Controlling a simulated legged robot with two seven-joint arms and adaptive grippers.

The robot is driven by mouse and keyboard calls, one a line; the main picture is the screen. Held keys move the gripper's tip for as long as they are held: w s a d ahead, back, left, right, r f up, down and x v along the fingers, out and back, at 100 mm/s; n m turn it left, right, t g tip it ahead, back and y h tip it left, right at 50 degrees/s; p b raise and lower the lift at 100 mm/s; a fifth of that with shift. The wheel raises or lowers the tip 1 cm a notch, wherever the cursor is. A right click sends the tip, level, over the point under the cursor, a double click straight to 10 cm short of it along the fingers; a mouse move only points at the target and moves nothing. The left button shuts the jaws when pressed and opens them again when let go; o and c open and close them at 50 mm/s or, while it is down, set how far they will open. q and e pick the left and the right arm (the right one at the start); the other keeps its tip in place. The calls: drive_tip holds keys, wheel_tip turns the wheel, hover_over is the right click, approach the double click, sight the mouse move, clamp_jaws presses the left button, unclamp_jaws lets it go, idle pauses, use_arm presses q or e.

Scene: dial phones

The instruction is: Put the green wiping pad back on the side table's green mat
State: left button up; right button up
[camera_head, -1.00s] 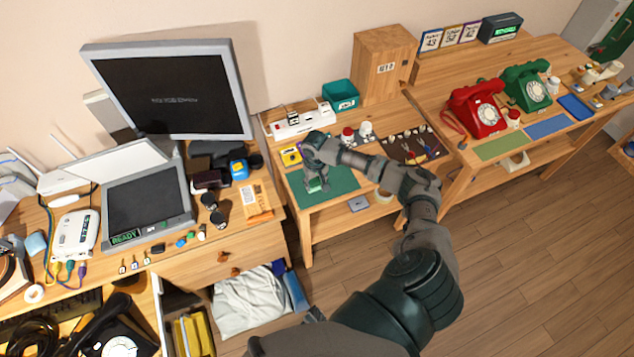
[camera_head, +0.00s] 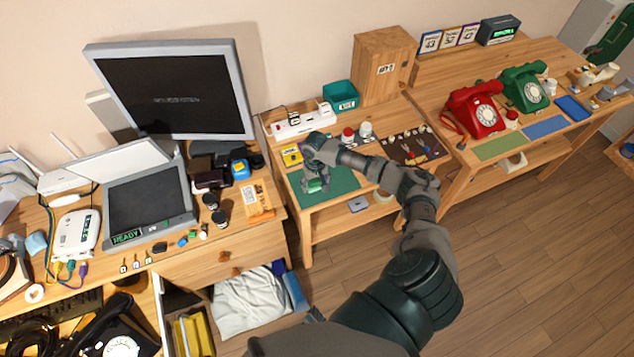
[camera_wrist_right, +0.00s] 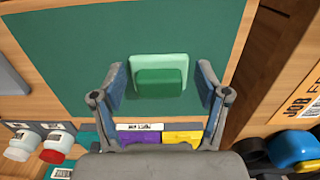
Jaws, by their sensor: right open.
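The green wiping pad (camera_wrist_right: 160,76), a light green block with a darker green part on it, lies on the dark green mat (camera_wrist_right: 60,50) in the right wrist view. My right gripper (camera_wrist_right: 160,72) is open, with one finger on each side of the pad and a visible gap to each. In the head view, my right gripper (camera_head: 315,183) is over the left part of the mat (camera_head: 343,179) on the side table (camera_head: 318,222), partly hiding the pad. My left gripper is not in view.
A yellow device (camera_head: 291,155), a white power strip (camera_head: 300,121) and small jars (camera_head: 348,135) stand behind the mat. A dark tool mat (camera_head: 418,148) lies to its right. The desk with a laptop (camera_head: 148,205) adjoins at left. The mat's right part is clear.

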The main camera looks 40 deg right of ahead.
sight(318, 181)
drive_tip(key=shift+r, duration=0.75)
drive_tip(key=r, duration=0.3)
drive_tip(key=d+r+p, duration=0.1)
drive_tip(key=r, duration=0.3)
drive_tip(key=shift+d, duration=0.2)
drive_tip(key=s+a+f+n+t+y, duration=0.1)
drive_tip(key=s+a+f+n, duration=0.3)
drive_tip(key=a, duration=0.6)
drive_tip(key=s+a+f+n, duration=0.2)
drive_tip(key=s+a+f, duration=0.4)
drive_tip(key=a, duration=0.4)
drive_tip(key=s+r+t, duration=0.2)
drive_tip(key=s, duration=1.4)
wheel_tip(318, 181, down, 24)
drive_tip(key=s, duration=0.1)
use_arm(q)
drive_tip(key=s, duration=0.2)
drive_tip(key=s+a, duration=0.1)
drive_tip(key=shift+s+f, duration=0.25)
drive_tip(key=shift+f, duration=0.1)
use_arm(e)
drive_tip(key=s+d+f+g+h, duration=0.1)
drive_tip(key=s+d+f+g, duration=0.1)
drive_tip(key=s+f, duration=1.3)
drive_tip(key=shift+s+f, duration=0.2)
drive_tip(key=shift+f, duration=0.6)
